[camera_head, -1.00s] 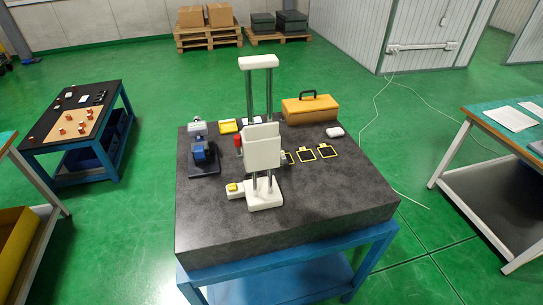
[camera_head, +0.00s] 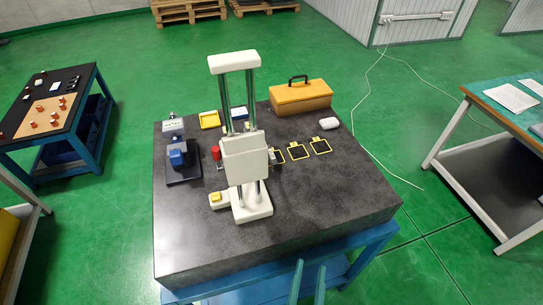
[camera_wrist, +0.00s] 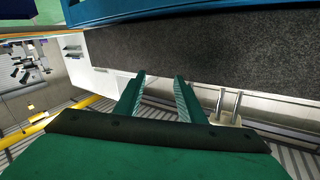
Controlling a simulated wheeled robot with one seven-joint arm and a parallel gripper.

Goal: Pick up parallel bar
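I cannot clearly make out the parallel bar in either view. A small grey piece (camera_head: 273,157) shows partly behind the white stand, but I cannot tell what it is. Black pads with yellow outlines (camera_head: 299,151) lie on the dark stone table (camera_head: 330,200). My gripper (camera_head: 309,263) shows at the bottom of the head view, in front of the table's near edge. In the wrist view my gripper (camera_wrist: 160,76) has its two green fingers apart with nothing between them. A dark speckled surface (camera_wrist: 220,55) lies beyond the fingertips.
A tall white stand (camera_head: 245,160) with twin rods stands mid-table. A blue vise-like device (camera_head: 178,156) is at left, a yellow tray (camera_head: 209,120) and orange toolbox (camera_head: 301,98) behind. The table's front right is clear. Side benches (camera_head: 500,105) stand apart.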

